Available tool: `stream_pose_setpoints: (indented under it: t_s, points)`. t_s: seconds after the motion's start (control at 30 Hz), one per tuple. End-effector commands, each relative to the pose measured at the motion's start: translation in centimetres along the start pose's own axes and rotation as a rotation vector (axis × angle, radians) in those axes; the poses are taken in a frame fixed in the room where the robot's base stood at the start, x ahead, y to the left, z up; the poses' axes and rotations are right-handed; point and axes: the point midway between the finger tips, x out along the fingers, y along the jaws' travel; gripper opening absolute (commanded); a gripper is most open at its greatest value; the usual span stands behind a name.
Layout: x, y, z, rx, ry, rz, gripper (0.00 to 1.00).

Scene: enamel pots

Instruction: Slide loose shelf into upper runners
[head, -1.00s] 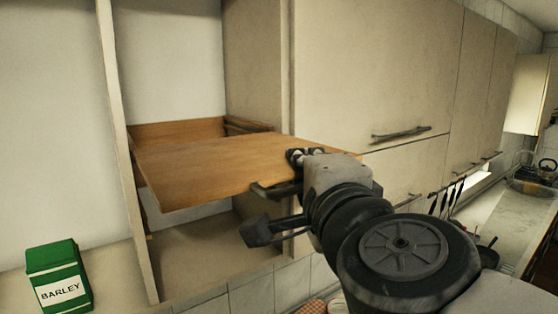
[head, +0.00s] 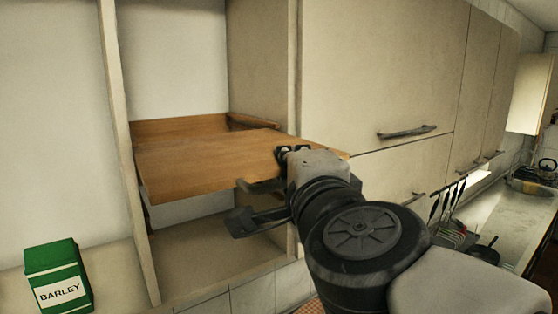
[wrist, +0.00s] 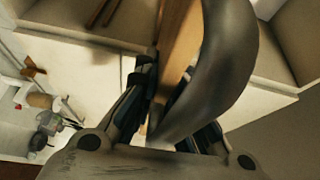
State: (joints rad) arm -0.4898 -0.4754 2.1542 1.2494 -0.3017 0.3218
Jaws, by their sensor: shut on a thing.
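The loose shelf (head: 205,165) is a flat brown wooden board. It lies partly inside the open cabinet (head: 262,60), and its near edge sticks out past the front, with the right end reaching across the cabinet's right front post. My gripper (head: 268,180) is shut on the shelf's near edge towards its right end. The wrist view shows the shelf (wrist: 178,45) edge-on between the two fingers. A wooden runner (head: 252,120) shows on the inner right wall behind the shelf. The left runner and the shelf's far edge contact are hidden or unclear.
A green barley box (head: 58,278) stands at the lower left, apart from the shelf. The cabinet's left post (head: 114,90) stands beside the shelf's left end. Closed cabinet doors with handles (head: 407,131) lie to the right. The cabinet bottom (head: 200,255) is bare.

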Motion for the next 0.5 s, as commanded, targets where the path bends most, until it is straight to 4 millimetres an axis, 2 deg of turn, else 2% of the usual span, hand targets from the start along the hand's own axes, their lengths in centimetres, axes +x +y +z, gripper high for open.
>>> stream_pose_setpoints:
  t_s: [0.03, 0.5]
  points:
    - [0.1, 0.6, 0.4, -0.011, -0.011, 0.011, 0.00]
    - [1.7, 0.1, 0.6, -0.017, -0.023, 0.020, 0.00]
